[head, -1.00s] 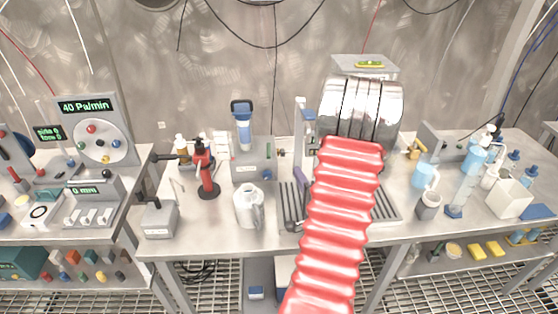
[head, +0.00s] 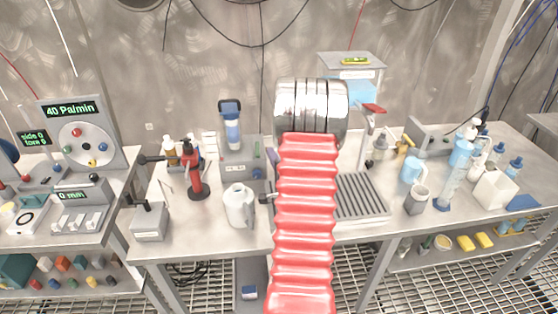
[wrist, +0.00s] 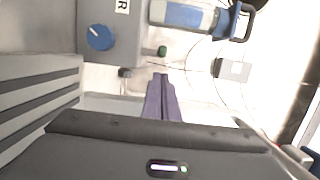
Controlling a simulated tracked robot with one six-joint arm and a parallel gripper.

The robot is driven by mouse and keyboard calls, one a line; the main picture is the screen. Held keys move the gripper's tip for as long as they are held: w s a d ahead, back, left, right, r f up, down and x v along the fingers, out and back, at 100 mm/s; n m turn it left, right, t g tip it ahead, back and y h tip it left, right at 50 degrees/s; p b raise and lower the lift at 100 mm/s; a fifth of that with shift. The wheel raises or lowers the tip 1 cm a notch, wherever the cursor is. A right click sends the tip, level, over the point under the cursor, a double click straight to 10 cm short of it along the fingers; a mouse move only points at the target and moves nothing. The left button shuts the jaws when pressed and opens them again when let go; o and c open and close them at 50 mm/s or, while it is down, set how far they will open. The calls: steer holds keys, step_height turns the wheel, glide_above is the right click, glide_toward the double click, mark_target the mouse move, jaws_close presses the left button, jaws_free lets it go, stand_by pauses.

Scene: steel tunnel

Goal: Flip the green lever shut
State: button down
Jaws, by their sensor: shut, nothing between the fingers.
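In the wrist view a small dark green knob (wrist: 162,50) sticks out beside a grey box (wrist: 112,28) with a blue dial; I take it for the green lever's end. Its handle and pivot are not clear. My gripper (wrist: 161,76) has its purple fingers shut and empty, pointing at the green knob with a small gap in the picture. In the head view my red arm and silver wrist hide most of the gripper; a bit of purple finger (head: 271,157) shows beside the grey box (head: 240,160). I cannot make out the lever there.
A blue-capped filter (head: 231,125) stands on the grey box. A white jug (head: 239,206) and a red stand (head: 195,180) are to the left. A slotted drain tray (head: 362,198) and a red-handled tap (head: 373,108) are right of my arm. A dark knob (wrist: 124,72) sits near my fingers.

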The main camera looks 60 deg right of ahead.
steer(key=shift+w+a, duration=0.6)
steer(key=shift+w, duration=0.1)
steer(key=shift+w+a, duration=0.3)
steer(key=shift+a, duration=0.15)
steer(key=s+d+v, duration=0.1)
steer(key=v, duration=1)
steer(key=shift+s, duration=0.2)
